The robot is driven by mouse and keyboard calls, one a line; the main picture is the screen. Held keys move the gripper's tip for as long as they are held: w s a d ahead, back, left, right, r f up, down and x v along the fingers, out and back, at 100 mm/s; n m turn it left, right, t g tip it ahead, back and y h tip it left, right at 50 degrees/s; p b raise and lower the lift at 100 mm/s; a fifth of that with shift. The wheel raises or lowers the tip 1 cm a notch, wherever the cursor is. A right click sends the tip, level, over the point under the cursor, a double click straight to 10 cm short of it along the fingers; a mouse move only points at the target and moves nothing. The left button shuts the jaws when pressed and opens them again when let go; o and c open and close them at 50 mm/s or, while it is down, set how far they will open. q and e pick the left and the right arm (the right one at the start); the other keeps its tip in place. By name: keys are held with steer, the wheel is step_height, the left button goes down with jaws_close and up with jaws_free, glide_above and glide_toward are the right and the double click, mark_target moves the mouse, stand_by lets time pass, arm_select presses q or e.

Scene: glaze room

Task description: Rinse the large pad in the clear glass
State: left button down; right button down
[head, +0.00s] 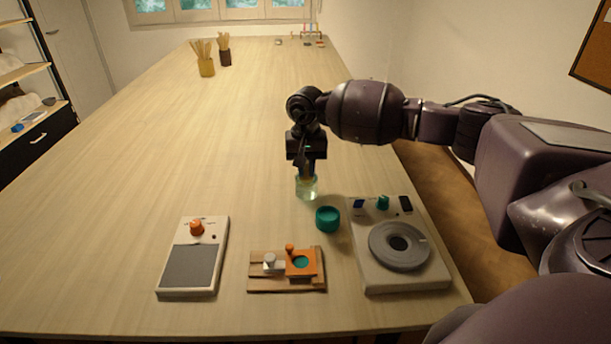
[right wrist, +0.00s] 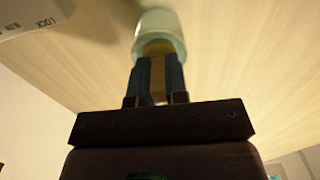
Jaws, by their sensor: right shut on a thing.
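The clear glass (head: 307,188) stands upright on the table, left of the grey-disc machine, with pale greenish contents. My right gripper (head: 308,172) points straight down with its fingertips at the glass's mouth. It is shut on a yellow-brown piece, apparently the large pad (right wrist: 157,49), whose lower end is in or at the glass. The glass also shows in the right wrist view (right wrist: 160,26), just beyond the dark fingers. The fingers and glass hide most of the pad, so its full shape cannot be told. My left gripper is out of view.
A teal cup (head: 327,219) stands close to the glass at the front right. The grey-disc machine (head: 370,275), a wooden board with an orange holder (head: 286,284) and a flat orange-knobbed device (head: 192,262) line the near edge. Brush pots (head: 206,68) stand far back. The table's left and middle are clear.

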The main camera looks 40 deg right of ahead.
steer(key=shift+s+r, duration=0.1)
steer(key=shift+r+p, duration=0.6)
steer(key=shift+r, duration=1.4)
steer(key=shift+r+p, duration=0.4)
steer(key=shift+r, duration=1.35)
